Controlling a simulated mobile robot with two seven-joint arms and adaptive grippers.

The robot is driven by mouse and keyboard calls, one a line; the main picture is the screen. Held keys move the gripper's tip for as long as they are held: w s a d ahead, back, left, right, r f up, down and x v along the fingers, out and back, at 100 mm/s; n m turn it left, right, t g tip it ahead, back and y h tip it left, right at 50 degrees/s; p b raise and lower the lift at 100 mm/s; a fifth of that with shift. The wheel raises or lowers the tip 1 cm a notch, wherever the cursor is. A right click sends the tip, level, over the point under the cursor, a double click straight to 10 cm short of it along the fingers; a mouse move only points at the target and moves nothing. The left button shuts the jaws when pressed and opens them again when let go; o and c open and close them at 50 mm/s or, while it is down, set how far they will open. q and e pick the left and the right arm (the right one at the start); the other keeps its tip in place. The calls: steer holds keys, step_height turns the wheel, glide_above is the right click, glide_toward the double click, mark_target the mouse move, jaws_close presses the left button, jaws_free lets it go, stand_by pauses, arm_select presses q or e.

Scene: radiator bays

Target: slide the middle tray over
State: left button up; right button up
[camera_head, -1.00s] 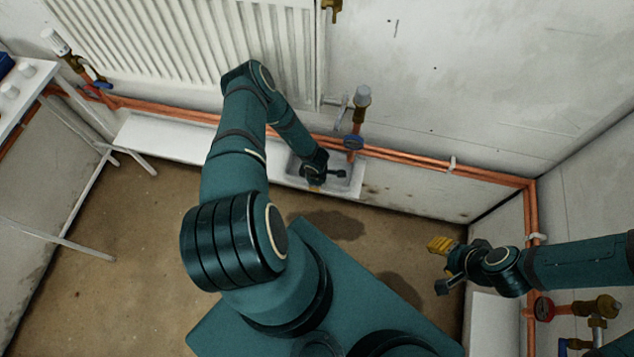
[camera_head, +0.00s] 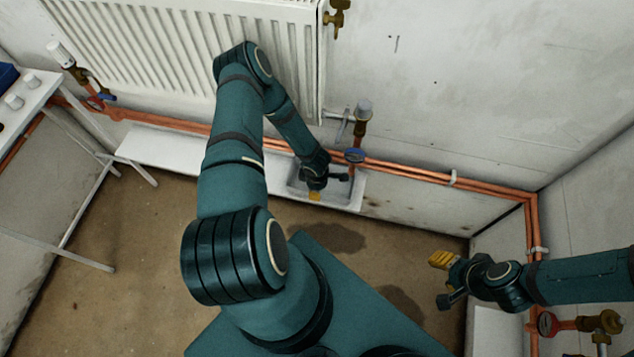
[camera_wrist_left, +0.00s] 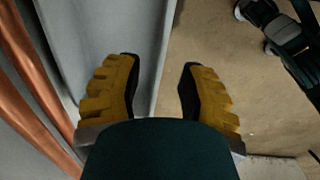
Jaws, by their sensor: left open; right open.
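A shallow grey tray (camera_head: 346,189) sits at the right end of a long white ledge, below the radiator valve. My left gripper (camera_head: 315,193) is at the tray's near side, pointing down; my wrist hides part of the tray. In the left wrist view, my open left gripper (camera_wrist_left: 160,85) has yellow ridged fingers, one on each side of the tray's pale wall (camera_wrist_left: 152,50). I cannot tell whether either finger touches it. My right gripper (camera_head: 445,279) is open and empty over the floor at the right, apart from the tray.
Copper pipes (camera_head: 420,173) run along the wall just above the white ledge (camera_head: 165,150). A valve with a blue handle (camera_head: 355,155) stands over the tray. A white radiator (camera_head: 170,50) hangs behind my left arm. A metal-legged table (camera_head: 45,100) is at the left. Brown floor is open between.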

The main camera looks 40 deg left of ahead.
arm_select(q)
steer(key=r, duration=0.4)
steer(key=shift+s+r, duration=0.2)
steer(key=shift+r, duration=0.15)
stand_by(0.3)
